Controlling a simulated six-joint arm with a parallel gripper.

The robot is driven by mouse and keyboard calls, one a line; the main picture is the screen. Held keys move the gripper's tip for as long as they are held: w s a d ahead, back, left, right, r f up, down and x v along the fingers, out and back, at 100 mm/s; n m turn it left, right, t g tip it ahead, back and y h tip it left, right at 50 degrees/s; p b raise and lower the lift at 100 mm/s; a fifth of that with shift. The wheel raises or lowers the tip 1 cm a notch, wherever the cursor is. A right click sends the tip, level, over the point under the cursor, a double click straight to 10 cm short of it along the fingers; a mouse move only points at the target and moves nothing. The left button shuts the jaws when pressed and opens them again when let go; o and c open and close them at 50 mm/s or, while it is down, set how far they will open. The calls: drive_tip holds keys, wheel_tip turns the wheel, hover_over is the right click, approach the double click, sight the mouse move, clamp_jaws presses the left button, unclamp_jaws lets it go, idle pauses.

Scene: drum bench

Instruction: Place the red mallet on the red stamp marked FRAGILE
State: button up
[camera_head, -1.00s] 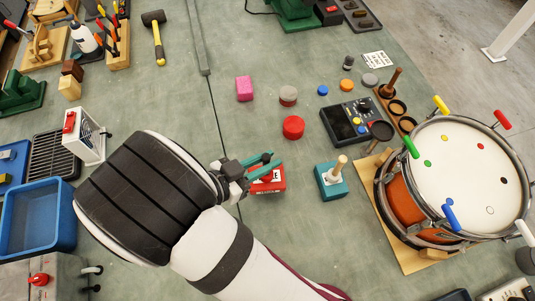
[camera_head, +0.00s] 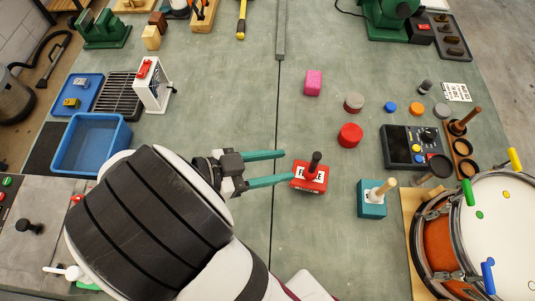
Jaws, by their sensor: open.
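The red stamp (camera_head: 311,181) stands upright on the bench near the middle of the camera view. It has a dark upright handle (camera_head: 315,162) and a white label, only partly readable. My gripper (camera_head: 287,167) is open and empty, with its two teal fingers pointing right. Their tips are just left of the stamp's handle; whether they touch the stamp I cannot tell. I cannot make out a red mallet in this view.
A teal stamp (camera_head: 371,208) with a wooden handle stands right of the red one. A red disc (camera_head: 350,135) and pink block (camera_head: 313,83) lie behind. The drum (camera_head: 503,231) is at lower right, a blue bin (camera_head: 121,136) at left.

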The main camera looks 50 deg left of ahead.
drive_tip(key=w+a+r+m+g+y, duration=0.1)
drive_tip(key=w+a+r+y, duration=0.15)
drive_tip(key=w, duration=0.35)
drive_tip(key=w+a+r+m+g+y, duration=0.1)
drive_tip(key=w+a+m+y, duration=0.15)
drive_tip(key=w, duration=0.35)
drive_tip(key=w+d+r+n+g+y, duration=0.2)
drive_tip(key=w+d+r+y, duration=0.1)
drive_tip(key=w+r+y, duration=0.35)
drive_tip(key=s+d+f+g+h, duration=0.2)
drive_tip(key=s+d+g, duration=0.2)
drive_tip(key=s+d, duration=0.6)
drive_tip(key=s+d+f+g+h, duration=0.1)
drive_tip(key=s+d+g, duration=0.3)
drive_tip(key=s+d, duration=0.6)
drive_tip(key=d+h, duration=0.1)
drive_tip(key=d, duration=0.6)
drive_tip(key=shift+s+f+g+h, duration=0.15)
drive_tip(key=shift+f+g+h, duration=0.2)
drive_tip(key=shift+f+g, duration=0.05)
